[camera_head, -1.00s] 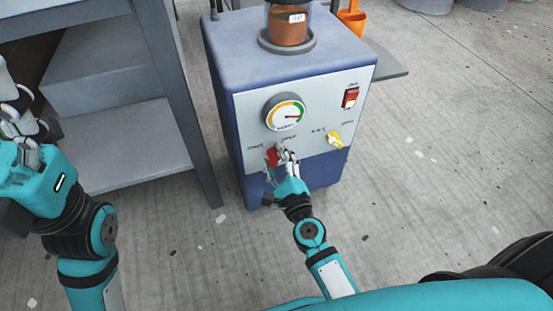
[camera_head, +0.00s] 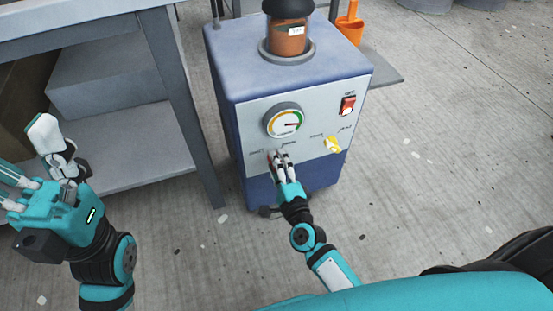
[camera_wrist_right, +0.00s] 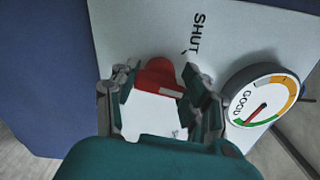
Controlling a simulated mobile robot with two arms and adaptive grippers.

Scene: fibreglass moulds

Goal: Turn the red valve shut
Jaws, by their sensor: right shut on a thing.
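The red valve (camera_wrist_right: 158,76) sits on the pale front panel of the blue machine, below the "SHUT" lettering in the right wrist view. My right gripper (camera_wrist_right: 160,95) is shut on it, with a finger on each side of the red handle. In the head view my right gripper (camera_head: 280,158) is at the lower left of the panel and hides most of the valve. The handle's exact angle is hard to tell. My left gripper (camera_head: 32,150) is open and empty at the left, away from the machine.
A round pressure gauge (camera_head: 284,122) is just above the right gripper. A yellow valve (camera_head: 332,144) and a red switch (camera_head: 348,105) are to its right. A grey shelf unit (camera_head: 180,110) stands left of the machine.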

